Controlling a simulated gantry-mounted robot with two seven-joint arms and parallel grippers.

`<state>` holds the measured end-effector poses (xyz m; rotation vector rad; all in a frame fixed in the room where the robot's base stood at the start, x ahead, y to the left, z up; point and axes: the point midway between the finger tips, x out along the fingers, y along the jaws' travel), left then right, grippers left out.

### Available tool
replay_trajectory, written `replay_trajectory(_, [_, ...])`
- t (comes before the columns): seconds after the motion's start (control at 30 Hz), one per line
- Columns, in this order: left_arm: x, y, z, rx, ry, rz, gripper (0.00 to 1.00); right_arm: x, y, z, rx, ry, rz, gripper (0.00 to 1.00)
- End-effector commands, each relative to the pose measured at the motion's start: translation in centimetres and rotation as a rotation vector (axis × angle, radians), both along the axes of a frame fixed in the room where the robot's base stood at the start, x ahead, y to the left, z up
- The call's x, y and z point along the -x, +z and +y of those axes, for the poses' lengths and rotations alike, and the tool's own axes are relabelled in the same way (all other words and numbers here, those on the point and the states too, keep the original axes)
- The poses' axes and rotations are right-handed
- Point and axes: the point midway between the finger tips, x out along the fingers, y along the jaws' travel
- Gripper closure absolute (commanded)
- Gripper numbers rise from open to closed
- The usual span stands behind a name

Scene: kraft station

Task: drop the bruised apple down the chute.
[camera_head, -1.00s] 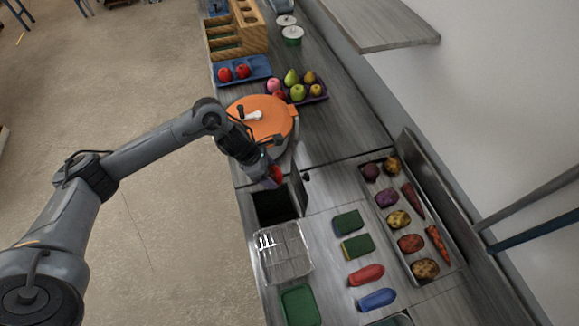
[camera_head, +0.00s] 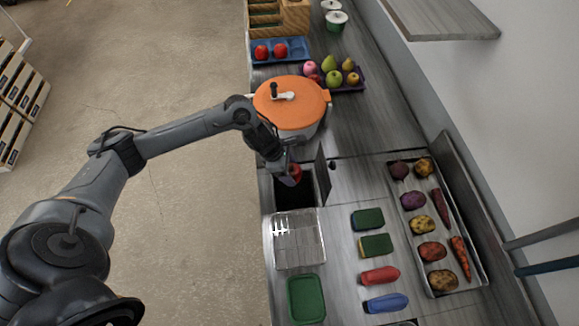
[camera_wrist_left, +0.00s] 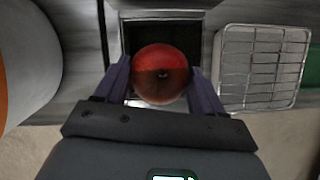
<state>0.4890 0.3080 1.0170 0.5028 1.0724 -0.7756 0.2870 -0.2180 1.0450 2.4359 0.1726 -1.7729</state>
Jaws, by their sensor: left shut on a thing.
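My left gripper (camera_head: 289,176) is shut on a red apple (camera_wrist_left: 161,73) with a brownish patch on its side. The apple also shows small in the head view (camera_head: 296,172), partly hidden by the gripper. In the wrist view the apple is in front of the dark opening (camera_wrist_left: 135,38), between the two fingers. In the head view it is over the far left part of the opening. My right gripper is not in view.
A white pot with an orange lid (camera_head: 291,101) stands just behind the chute. A wire basket (camera_head: 298,240) is directly in front of it. Sponges (camera_head: 367,219) and a tray of vegetables (camera_head: 477,271) lie to the right. Other fruit sits in a blue tray (camera_head: 301,47) and a purple tray (camera_head: 352,87).

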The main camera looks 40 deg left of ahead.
Motion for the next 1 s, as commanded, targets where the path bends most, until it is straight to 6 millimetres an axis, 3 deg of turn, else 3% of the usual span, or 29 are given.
replay_trajectory(0.27, [0.0, -0.1, 0.0, 0.000, 0.000, -0.001, 0.65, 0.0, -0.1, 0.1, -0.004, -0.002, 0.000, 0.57])
replay_trajectory(0.3, [0.0, -0.1, 0.0, 0.000, 0.000, -0.001, 0.28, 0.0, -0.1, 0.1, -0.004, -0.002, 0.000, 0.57])
replay_trajectory(0.5, [0.0, -0.1, 0.0, 0.001, 0.000, -0.001, 0.01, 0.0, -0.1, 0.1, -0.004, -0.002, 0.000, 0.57])
replay_trajectory(0.8, [0.0, 0.0, 0.0, 0.000, 0.000, 0.000, 0.01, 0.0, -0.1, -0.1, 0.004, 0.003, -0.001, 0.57])
replay_trajectory(1.0, [0.4, 1.5, 0.7, -0.002, 0.000, -0.004, 0.01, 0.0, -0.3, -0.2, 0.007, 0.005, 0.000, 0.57])
